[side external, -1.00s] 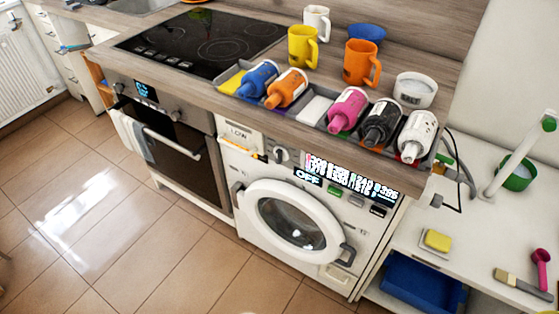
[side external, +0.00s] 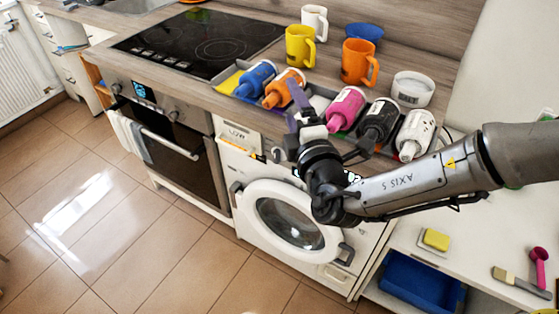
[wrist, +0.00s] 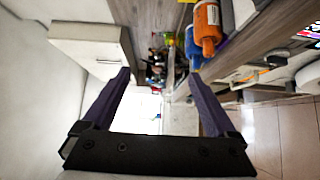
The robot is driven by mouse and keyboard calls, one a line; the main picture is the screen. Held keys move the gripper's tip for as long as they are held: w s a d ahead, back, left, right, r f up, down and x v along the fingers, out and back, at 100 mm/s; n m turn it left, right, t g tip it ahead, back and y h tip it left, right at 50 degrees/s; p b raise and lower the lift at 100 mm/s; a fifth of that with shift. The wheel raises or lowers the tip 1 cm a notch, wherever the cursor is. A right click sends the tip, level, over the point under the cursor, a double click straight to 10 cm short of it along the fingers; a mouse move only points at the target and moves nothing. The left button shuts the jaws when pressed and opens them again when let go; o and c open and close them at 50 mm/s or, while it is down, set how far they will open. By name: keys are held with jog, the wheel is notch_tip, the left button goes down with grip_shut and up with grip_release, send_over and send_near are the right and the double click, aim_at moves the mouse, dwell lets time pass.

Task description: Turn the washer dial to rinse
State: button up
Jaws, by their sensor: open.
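The white washer (side external: 232,180) stands under the counter, its round door (side external: 262,205) shut. Its dial (side external: 278,155) sits on the front panel, just left of my gripper's black body, and is partly hidden in the side view. My arm covers most of the panel display, but a bright edge of the display (wrist: 312,30) shows at the right of the wrist view. My gripper (side external: 294,105) has purple fingers pointing up over the counter's front edge, above the dial. In the wrist view the fingers (wrist: 158,77) are wide apart with nothing between them.
Bottles, including an orange one (side external: 283,88) and a pink one (side external: 346,108), lie in a tray along the counter edge close to my fingers. Mugs (side external: 360,62) stand behind. The oven (side external: 165,135) is left of the washer. The floor in front is clear.

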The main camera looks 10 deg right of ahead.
send_near(277, 160)
jog(key=s, duration=0.4)
jog(key=w, duration=1.3)
jog(key=shift+w, duration=0.25)
jog(key=shift+c, duration=0.3)
jog(key=c, duration=1.3)
